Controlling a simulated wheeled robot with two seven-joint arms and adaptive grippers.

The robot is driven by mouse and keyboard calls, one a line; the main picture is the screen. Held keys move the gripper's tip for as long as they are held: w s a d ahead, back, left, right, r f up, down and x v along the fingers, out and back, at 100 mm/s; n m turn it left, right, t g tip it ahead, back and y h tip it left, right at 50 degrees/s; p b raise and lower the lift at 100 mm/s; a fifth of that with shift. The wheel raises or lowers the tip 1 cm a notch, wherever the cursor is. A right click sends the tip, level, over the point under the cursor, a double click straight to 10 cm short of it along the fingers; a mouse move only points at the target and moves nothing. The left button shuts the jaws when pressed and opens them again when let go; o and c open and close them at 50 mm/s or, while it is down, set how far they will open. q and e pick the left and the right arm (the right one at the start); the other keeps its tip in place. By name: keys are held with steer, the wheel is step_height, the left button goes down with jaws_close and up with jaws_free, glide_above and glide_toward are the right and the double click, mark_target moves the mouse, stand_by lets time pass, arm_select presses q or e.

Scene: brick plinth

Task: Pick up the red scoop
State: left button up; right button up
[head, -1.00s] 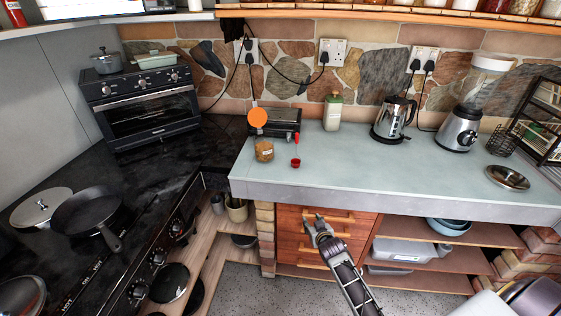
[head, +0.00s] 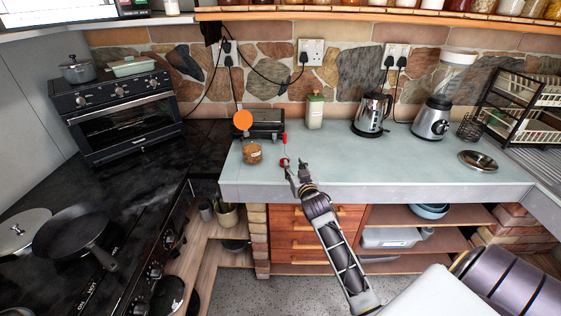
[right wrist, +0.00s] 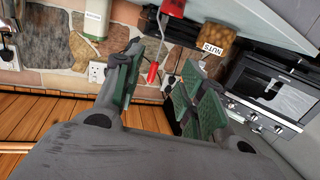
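The red scoop (head: 285,161) lies near the front left of the pale counter, its thin handle pointing back to a red end. In the right wrist view its red bowl (right wrist: 173,9) is at the top edge and its red handle end shows between my fingers, farther off. My right gripper (head: 297,169) is at the counter's front edge, just right of the scoop's bowl. In the right wrist view (right wrist: 158,88) its green-padded fingers are spread, with nothing held. My left gripper is not in view.
A jar of nuts (head: 252,153) stands close left of the scoop, with a black appliance (head: 268,122) behind. A bottle (head: 314,112), kettle (head: 370,114) and blender (head: 433,120) stand farther back. The counter's (head: 390,165) middle is clear.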

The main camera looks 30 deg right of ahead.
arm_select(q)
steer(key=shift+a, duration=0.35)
arm_select(e)
steer(key=shift+t, duration=0.5)
step_height(320, 180, up, 4)
steer(key=shift+w+r, duration=0.15)
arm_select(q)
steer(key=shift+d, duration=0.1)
arm_select(e)
steer(key=shift+w, duration=0.15)
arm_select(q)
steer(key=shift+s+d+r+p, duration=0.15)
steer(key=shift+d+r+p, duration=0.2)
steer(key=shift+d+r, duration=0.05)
arm_select(e)
steer(key=x, duration=0.8)
steer(key=shift+w, duration=0.15)
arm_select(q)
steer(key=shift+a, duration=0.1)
arm_select(e)
steer(key=shift+w+d, duration=0.1)
steer(key=shift+d, duration=0.1)
